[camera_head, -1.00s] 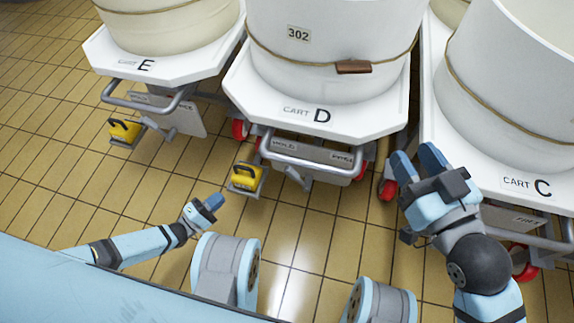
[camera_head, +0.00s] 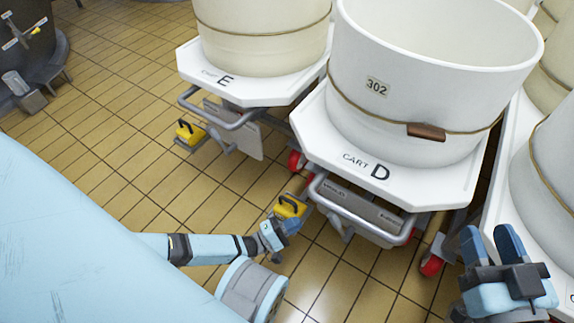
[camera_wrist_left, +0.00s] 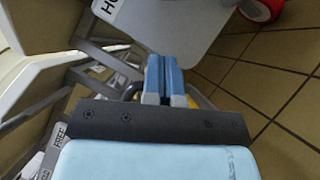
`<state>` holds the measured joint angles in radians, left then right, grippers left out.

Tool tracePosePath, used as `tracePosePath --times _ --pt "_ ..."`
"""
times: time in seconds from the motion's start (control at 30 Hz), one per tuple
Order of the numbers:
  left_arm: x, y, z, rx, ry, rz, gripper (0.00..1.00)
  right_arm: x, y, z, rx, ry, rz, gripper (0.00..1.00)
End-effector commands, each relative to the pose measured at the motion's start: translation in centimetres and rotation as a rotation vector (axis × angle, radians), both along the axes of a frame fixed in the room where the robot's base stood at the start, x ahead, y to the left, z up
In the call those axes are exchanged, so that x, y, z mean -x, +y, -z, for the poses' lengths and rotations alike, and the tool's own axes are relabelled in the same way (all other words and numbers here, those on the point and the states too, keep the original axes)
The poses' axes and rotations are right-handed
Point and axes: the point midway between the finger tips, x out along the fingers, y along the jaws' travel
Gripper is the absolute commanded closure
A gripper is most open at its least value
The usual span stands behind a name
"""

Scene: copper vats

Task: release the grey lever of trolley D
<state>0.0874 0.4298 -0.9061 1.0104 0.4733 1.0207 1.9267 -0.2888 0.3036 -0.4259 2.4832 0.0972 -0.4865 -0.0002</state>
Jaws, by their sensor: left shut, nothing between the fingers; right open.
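Trolley D (camera_head: 345,171) stands right of centre in the head view, carrying a white vat. Below its front bar, a short grey lever (camera_head: 342,228) hangs at the grey plate, just right of a yellow pedal with a black handle (camera_head: 290,205). My left gripper (camera_head: 291,227) is shut and empty, at the near side of the yellow pedal; I cannot tell whether it touches it. Its shut blue fingers (camera_wrist_left: 160,70) show in the left wrist view, with a bit of yellow behind them. My right gripper (camera_head: 490,240) is open and empty, right of trolley D.
Trolley E (camera_head: 210,83) with its own yellow pedal (camera_head: 190,133) stands to the left. Another vat (camera_head: 556,165) stands at the right edge. Red wheels (camera_head: 431,265) stick out under trolley D. The tiled floor (camera_head: 110,120) on the left is free.

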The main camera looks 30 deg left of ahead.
Motion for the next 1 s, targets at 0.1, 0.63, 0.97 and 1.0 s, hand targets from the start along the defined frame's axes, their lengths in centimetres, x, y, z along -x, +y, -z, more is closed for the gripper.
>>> tracePosePath --times 0.1,0.63,0.97,1.0 --pt "-2.3 -1.5 -0.4 0.002 -0.003 0.001 1.0 -0.3 -0.2 0.4 0.023 -0.033 0.002 0.57" --pt "-4.4 -6.2 -2.6 -0.001 0.001 0.001 1.0 -0.6 -0.6 -0.7 0.07 -0.129 0.001 0.57" --pt "-4.4 -6.2 -2.6 -0.005 0.002 0.0 1.0 -0.7 -0.6 -0.6 0.069 -0.123 0.003 0.57" --pt "-4.4 -6.2 -2.7 -0.009 0.001 0.0 1.0 -0.8 -0.6 -0.6 0.068 -0.12 0.004 0.57"
